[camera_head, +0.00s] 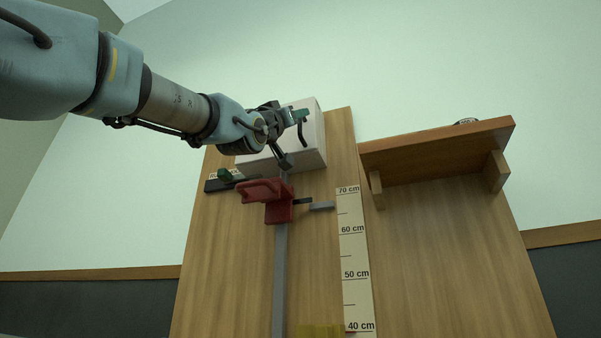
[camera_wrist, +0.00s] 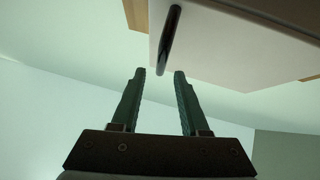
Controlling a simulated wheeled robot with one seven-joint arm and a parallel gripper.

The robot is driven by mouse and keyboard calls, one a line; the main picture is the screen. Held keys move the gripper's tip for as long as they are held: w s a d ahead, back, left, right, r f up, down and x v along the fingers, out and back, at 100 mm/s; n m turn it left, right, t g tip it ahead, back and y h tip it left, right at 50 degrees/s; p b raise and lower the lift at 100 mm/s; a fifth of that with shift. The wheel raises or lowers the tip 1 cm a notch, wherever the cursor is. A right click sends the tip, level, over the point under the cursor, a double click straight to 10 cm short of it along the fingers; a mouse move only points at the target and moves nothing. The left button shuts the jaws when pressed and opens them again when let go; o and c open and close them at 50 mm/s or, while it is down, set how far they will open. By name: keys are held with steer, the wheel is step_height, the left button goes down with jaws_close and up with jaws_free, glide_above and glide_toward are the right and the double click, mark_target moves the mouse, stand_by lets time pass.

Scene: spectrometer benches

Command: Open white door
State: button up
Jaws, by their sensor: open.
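The white door (camera_wrist: 230,48) is the face of a white box (camera_head: 314,138) fixed high on a wooden board. A dark bar handle (camera_wrist: 169,40) stands out near the door's edge; it also shows in the head view (camera_head: 303,133). My gripper (camera_wrist: 158,72) is open, with its two dark green fingers pointing at the door. In the wrist view the near end of the handle appears between the fingertips. I cannot tell how deep it lies between them. The door looks shut. My wrist hides part of the box in the head view.
Below the box a red clamp (camera_head: 268,196) sits on a grey vertical rail (camera_head: 280,275). A scale strip (camera_head: 355,270) runs beside it. A black block (camera_head: 222,184) with a green knob is at the left. A wooden shelf (camera_head: 437,150) juts out at the right.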

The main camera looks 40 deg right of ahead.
steer(key=shift+p+x, duration=0.85)
steer(key=shift+x, duration=1.1)
steer(key=shift+c, duration=0.3)
steer(key=c, duration=0.6)
jaws_close()
steer(key=shift+g, duration=0.3)
